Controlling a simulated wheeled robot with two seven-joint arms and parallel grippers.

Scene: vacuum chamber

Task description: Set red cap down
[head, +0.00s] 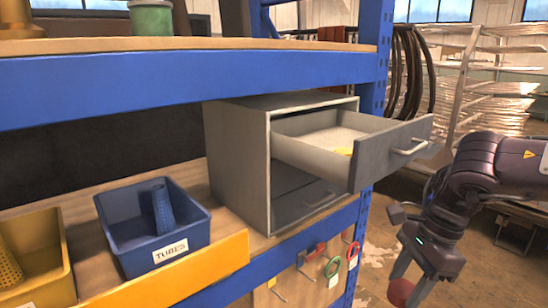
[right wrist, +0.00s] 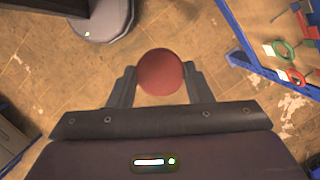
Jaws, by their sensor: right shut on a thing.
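The red cap (right wrist: 161,72) is round and sits between the two fingers of my right gripper (right wrist: 160,84) in the right wrist view. The gripper is shut on it and holds it above the floor. In the head view my right gripper (head: 420,287) is at the lower right, beside the shelf, and the red cap (head: 401,291) shows at its fingers near the bottom edge. My left gripper is not in the head view.
A grey drawer cabinet (head: 236,165) stands on the blue shelf, its top drawer (head: 385,155) pulled open with something yellow inside. A blue bin (head: 150,262) labelled TUBES and a yellow bin (head: 42,285) stand to its left. Rings (head: 333,266) hang below the shelf.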

